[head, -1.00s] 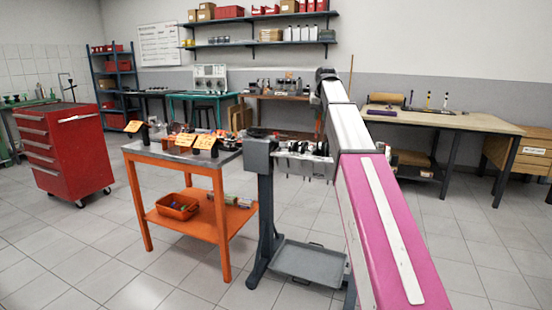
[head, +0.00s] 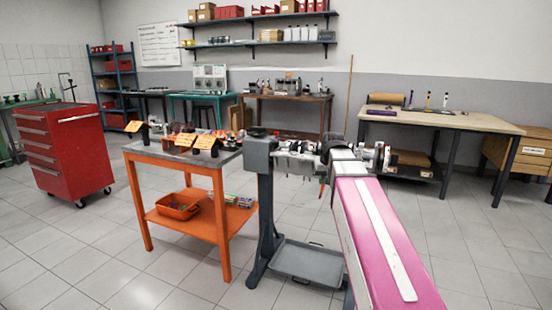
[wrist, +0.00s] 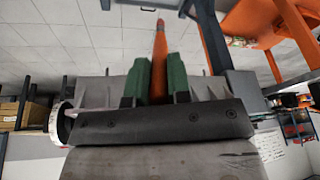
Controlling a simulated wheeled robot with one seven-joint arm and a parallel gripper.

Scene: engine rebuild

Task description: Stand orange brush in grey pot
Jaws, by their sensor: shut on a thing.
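The orange brush (wrist: 160,45) shows in the wrist view between the green pads of my gripper (wrist: 159,72). The gripper is shut on it, and its narrow orange end sticks out past the pads, over the tiled floor. The rest of the brush is hidden between the jaws. In the head view my arm covers the area right of the grey engine stand (head: 262,160), and I cannot make out the gripper clearly there. I cannot identify a grey pot with certainty. Small dark holders with orange-yellow cards (head: 205,143) stand on the orange table.
The orange table (head: 222,182) stands left of the engine stand, with an orange bin (head: 177,207) on its lower shelf. A red tool cabinet (head: 62,152) is at far left. A wooden workbench (head: 445,119) is at back right. Open floor lies in front.

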